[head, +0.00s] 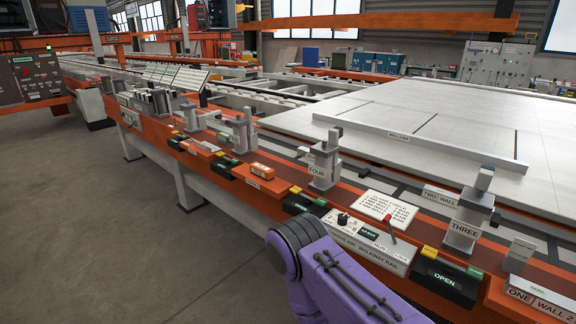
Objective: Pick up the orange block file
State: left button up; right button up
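A small orange block (261,171) with a pale label on its front lies on the orange rail ledge (240,177), left of the middle of the head view. Its label is too small to read, so I cannot tell for certain that it is the block file. Nothing is seen touching it from above. A purple arm link of mine shows at the bottom centre, with its rounded joint below and right of the block. Neither of my grippers is in view.
A clamp post marked FOUR (321,167) stands right of the block. A control box (367,245) with a red lever and a black OPEN box (445,281) sit further right. A large pale panel (420,115) lies behind. Grey floor (120,240) is clear at left.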

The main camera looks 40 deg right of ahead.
aim_at(260, 170)
jog(key=z, duration=0.8)
jog(key=i, duration=0.8)
jog(key=z, duration=0.9)
